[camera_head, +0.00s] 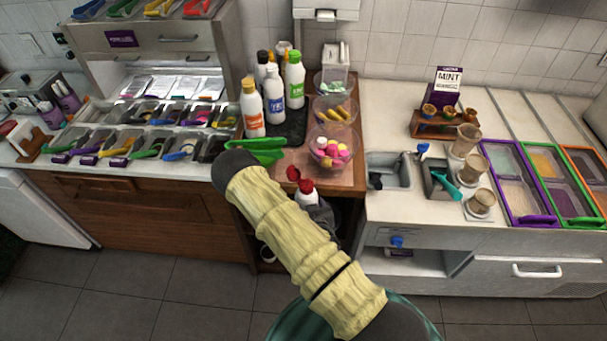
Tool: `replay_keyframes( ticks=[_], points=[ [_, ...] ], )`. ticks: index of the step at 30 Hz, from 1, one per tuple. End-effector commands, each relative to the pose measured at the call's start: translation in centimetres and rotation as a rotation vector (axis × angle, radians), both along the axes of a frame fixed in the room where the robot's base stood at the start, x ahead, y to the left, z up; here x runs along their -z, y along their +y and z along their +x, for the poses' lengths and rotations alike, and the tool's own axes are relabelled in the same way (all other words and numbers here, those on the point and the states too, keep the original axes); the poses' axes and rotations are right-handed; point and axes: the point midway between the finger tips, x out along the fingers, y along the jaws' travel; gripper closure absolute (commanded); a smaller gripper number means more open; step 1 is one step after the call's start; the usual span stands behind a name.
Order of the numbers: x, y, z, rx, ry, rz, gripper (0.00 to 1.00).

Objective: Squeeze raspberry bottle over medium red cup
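A white bottle with a red cap (306,196) shows just past my yellow-sleeved arm, at the front edge of the wooden counter. Its lower part is hidden, and I cannot read a label on it. A dark grey shape lies against its right side; it may be part of my gripper, but my arm hides most of it. I cannot see fingertips or tell whether they are closed on the bottle. I cannot make out a medium red cup. Clear brownish cups (465,141) stand on the right counter, with another cup (480,203) nearer the front.
Several bottles (274,97) stand behind on a dark mat. Bowls of toppings (330,147) sit beside them. Topping bins with coloured tongs (150,140) fill the left. A sink (388,171), a wooden cone rack (440,127) and colour-framed bins (520,185) are on the right.

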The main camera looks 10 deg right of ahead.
Motion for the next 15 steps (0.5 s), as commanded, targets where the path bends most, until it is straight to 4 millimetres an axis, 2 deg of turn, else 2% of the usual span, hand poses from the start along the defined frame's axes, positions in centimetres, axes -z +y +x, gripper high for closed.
replay_keyframes(
  ticks=[9, 15],
  points=[
    [4.6, -0.2, -2.8, -0.006, -0.007, -0.006, 0.52],
    [5.6, -0.4, -3.6, -0.009, -0.012, -0.006, 0.52]
  ],
)
